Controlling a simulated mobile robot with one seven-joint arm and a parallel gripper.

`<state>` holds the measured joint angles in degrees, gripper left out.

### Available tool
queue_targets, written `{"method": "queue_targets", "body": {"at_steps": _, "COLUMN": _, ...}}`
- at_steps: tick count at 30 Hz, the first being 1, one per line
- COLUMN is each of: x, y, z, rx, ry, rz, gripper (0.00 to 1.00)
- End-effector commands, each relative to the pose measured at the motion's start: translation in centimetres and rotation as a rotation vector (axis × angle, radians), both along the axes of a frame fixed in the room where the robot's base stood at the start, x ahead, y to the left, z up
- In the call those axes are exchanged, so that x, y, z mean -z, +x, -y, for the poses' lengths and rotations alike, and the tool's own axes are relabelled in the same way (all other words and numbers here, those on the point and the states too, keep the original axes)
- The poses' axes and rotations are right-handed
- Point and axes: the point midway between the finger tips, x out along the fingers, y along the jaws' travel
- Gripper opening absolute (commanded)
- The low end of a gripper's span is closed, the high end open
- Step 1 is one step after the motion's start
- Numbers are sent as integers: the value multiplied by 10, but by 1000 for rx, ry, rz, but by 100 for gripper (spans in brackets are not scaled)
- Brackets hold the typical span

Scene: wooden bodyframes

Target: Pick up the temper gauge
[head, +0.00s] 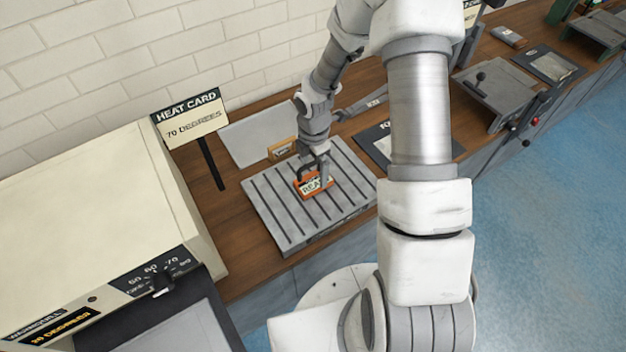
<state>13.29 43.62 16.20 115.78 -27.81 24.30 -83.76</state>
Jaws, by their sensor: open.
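A small orange block with a pale lettered label (311,187), which I take to be the temper gauge, sits on a grey slatted rack (277,215) on the wooden counter. The label starts with "REA"; the rest is hard to read. My gripper (313,174) points down at the block, with its dark fingers on either side of it or just over it. The jaws are open. I cannot tell whether the fingers touch the block, and they hide part of its top.
A "HEAT CARD" sign (190,119) stands on a post left of the rack. A cream machine with a dial (162,283) fills the lower left. A small wooden-framed piece (283,149) stands behind the rack. A grey press (497,92) is farther right along the counter (236,275).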

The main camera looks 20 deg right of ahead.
Motion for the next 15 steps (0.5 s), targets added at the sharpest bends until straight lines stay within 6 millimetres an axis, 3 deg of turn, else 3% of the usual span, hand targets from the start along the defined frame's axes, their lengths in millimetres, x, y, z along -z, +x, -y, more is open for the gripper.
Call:
{"method": "queue_targets", "body": {"at_steps": 8, "x": 17, "y": 1, "z": 0, "rx": -1, "ry": -1, "rz": -2, "gripper": 100}}
{"method": "queue_targets", "body": {"at_steps": 15, "x": 48, "y": 3, "z": 1, "rx": 0, "ry": -1, "rz": -2, "gripper": 100}}
